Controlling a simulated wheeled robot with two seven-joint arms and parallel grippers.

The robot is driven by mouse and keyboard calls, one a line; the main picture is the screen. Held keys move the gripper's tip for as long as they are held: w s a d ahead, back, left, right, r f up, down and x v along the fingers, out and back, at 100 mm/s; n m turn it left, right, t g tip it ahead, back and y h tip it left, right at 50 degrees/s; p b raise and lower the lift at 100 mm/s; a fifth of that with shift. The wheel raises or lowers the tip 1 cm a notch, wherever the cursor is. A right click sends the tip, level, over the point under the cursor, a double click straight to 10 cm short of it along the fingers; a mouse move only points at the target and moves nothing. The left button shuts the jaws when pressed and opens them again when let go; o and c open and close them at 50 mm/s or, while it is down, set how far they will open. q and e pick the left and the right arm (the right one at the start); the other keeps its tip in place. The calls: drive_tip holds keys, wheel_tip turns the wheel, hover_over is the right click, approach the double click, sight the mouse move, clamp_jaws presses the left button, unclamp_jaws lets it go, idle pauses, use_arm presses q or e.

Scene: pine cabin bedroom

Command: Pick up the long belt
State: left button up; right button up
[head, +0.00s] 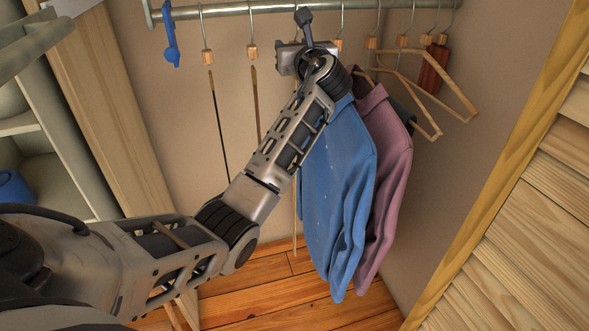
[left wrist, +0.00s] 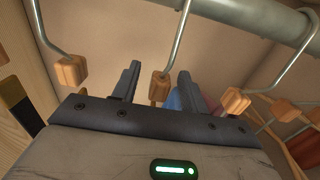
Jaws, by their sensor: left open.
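A long, thin tan belt (head: 295,218) hangs down close to the floor in the head view; my arm hides its upper part. A black belt (head: 219,125) and a brown belt (head: 255,100) hang to its left on clips; the brown one's lower end is unclear behind my arm. My left gripper (head: 290,50) is just under the rod. In the left wrist view my left gripper (left wrist: 157,85) is open, with a hook's wooden block (left wrist: 159,86) between or just beyond its fingers. Contact is not visible. My right gripper is not in view.
A metal rod (head: 235,9) crosses the top. A blue shirt (head: 335,190) and a mauve shirt (head: 390,160) hang right of my forearm. Wooden hangers (head: 440,95) are farther right. A blue item (head: 171,40) hangs at left. A louvered door (head: 530,240) bounds the right side.

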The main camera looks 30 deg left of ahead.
use_arm(q)
drive_tip(key=shift+x, duration=0.9)
drive_tip(key=shift+s, duration=0.1)
clamp_jaws()
drive_tip(key=shift+r, duration=0.1)
drive_tip(key=shift+r, duration=0.6)
drive_tip(key=r+p+v, duration=0.1)
drive_tip(key=r+v, duration=0.1)
drive_tip(key=v, duration=1.6)
drive_tip(key=shift+r, duration=0.1)
